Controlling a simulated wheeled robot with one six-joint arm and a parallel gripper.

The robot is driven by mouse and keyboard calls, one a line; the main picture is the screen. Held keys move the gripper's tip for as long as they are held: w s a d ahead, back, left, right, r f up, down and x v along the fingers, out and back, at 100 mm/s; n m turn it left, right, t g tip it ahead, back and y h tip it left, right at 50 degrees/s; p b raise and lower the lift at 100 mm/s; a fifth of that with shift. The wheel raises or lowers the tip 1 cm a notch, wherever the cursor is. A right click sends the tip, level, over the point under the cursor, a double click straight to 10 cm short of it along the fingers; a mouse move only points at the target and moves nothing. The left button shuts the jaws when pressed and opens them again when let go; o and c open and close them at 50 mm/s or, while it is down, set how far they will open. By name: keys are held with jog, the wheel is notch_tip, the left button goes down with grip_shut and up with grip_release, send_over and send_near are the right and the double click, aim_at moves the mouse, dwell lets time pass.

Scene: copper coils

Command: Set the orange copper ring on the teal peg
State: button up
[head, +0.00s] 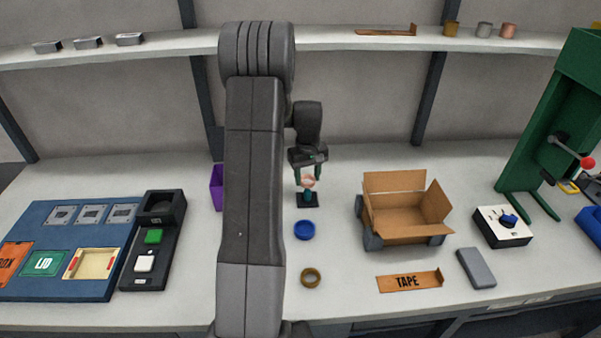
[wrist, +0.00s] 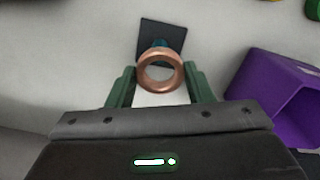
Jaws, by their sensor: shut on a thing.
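The orange copper ring (wrist: 142,84) is held between the green fingers of my gripper (wrist: 160,88) in the wrist view. The ring also shows in the head view (head: 309,180), at the fingertips of my gripper (head: 309,178). The teal peg (head: 307,194) stands on a dark square base (head: 314,203) just below the ring in the head view. In the wrist view the teal peg (wrist: 159,44) shows just beyond the ring's far edge, on its dark base (wrist: 174,37). The ring appears above the peg; I cannot tell whether they touch.
A purple bin (wrist: 268,98) stands close to the right in the wrist view. In the head view, a blue ring (head: 304,230) and a brown ring (head: 310,277) lie nearer on the table. An open cardboard box (head: 403,218) stands to the right.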

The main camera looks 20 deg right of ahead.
aim_at(307, 191)
jog(key=shift+f+b, duration=1.65)
jog(key=shift+f, duration=1.25)
jog(key=shift+f+b, duration=0.65)
jog(key=shift+b, duration=0.05)
jog(key=o, duration=0.8)
jog(key=shift+r, duration=0.15)
jog(key=shift+r+p, duration=3.3)
jog(key=shift+r, duration=2.15)
jog(key=shift+f, duration=0.1)
jog(key=shift+f+b, duration=2.7)
jog(key=shift+f, duration=1.75)
